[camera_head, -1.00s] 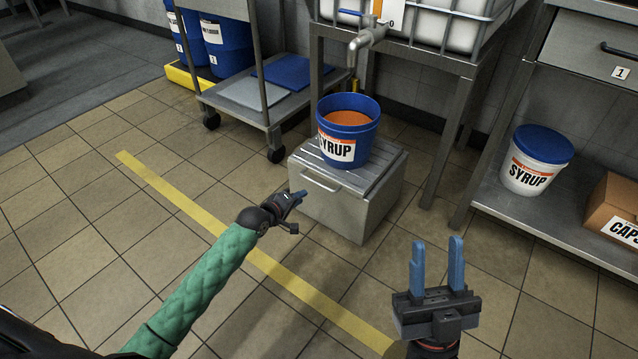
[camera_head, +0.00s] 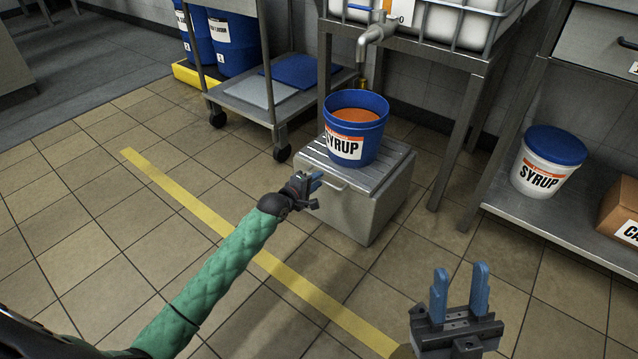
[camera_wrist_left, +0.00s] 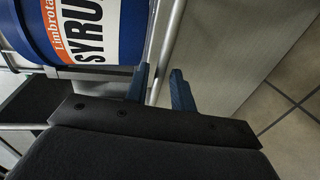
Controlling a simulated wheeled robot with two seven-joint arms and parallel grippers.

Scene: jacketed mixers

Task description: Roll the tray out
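The tray is the ribbed steel top (camera_head: 385,160) of a low steel box (camera_head: 375,205), with a bar handle (camera_head: 341,187) on its front. A blue syrup bucket (camera_head: 356,128) with orange contents stands on it; its label also shows in the left wrist view (camera_wrist_left: 85,30). My left gripper (camera_head: 316,182) is at the handle, hiding its left part. In the left wrist view its two blue fingers (camera_wrist_left: 160,82) are a small gap apart, with a pale bar running between them. Whether they grip it cannot be told. My right gripper (camera_head: 460,292) is open and empty above the floor.
A steel stand (camera_head: 463,120) holds a white tank with a tap (camera_head: 375,38) above the bucket. A wheeled cart (camera_head: 262,105) stands behind left. A white syrup bucket (camera_head: 546,160) and a carton (camera_head: 622,210) sit on the right shelf. Floor in front, with a yellow line (camera_head: 205,207), is clear.

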